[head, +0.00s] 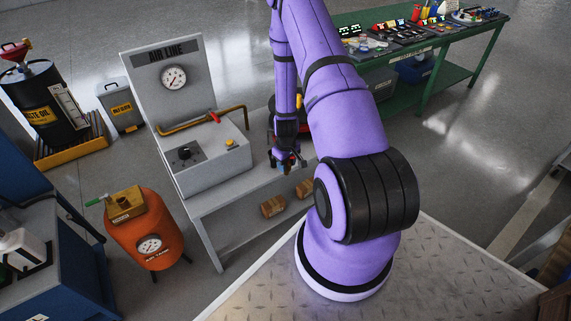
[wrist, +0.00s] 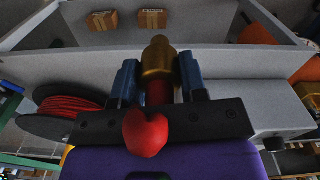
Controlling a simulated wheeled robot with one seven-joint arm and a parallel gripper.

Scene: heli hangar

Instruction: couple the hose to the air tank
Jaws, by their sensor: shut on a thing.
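My gripper (wrist: 159,82) is shut on the hose end, with its blue fingers on either side of it. The hose end shows a brass coupling (wrist: 158,55) and a short red part below it. In the head view my gripper (head: 288,165) is over the right end of the grey bench, and the hose end there is too small to tell. The air tank (head: 140,228) is orange, with a gauge on its front, and stands on the floor left of the bench, apart from my gripper. A brass-coloured block with a green-handled part sits on its top.
The grey bench (head: 235,205) carries the AIR LINE panel (head: 172,75) and a control box. A reel with red hose (wrist: 72,108) shows at left in the wrist view. A blue cabinet (head: 45,265) stands near the tank. Small brown boxes (head: 273,206) lie on the bench's lower level.

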